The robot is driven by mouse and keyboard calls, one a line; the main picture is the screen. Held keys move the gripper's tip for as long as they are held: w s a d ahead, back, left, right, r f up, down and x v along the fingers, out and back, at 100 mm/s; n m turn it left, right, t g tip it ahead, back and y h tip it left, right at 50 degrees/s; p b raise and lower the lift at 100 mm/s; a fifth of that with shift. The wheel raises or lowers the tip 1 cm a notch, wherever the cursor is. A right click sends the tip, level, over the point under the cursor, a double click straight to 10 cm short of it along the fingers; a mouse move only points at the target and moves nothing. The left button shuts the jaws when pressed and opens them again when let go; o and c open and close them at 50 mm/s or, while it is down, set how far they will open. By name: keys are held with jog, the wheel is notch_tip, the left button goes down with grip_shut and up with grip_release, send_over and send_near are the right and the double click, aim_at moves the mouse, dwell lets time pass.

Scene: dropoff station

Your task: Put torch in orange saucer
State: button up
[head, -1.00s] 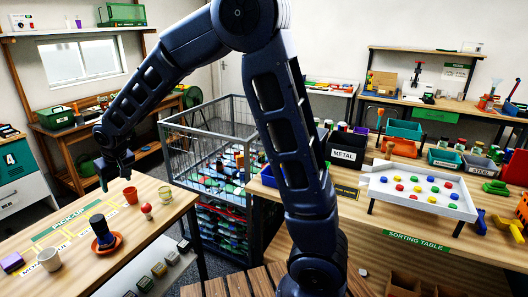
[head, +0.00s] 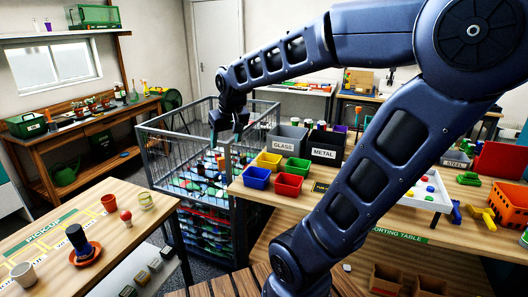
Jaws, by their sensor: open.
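A dark blue and black torch (head: 79,241) stands roughly upright in the orange saucer (head: 97,256) on the pick-up table at the lower left. Its lower end rests inside the saucer's rim. My gripper (head: 228,138) is open and empty, pointing down in front of the wire cage, well to the right of the saucer and apart from it. Nothing is seen between its fingers.
The pick-up table (head: 160,222) also holds a white mug (head: 23,275), an orange cup (head: 109,203), a red object (head: 126,217) and a striped cup (head: 146,201). A wire cage (head: 160,150) and the sorting table with coloured bins (head: 257,177) stand to the right.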

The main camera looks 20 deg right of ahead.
jog(key=s+d+f+m, duration=0.1)
jog(key=s+d+m, duration=0.1)
jog(key=s+d, duration=0.6)
jog(key=s, duration=0.2)
jog(key=shift+s+d+f+h, duration=0.2)
jog(key=shift+s+h, duration=0.1)
jog(key=shift+h, duration=0.1)
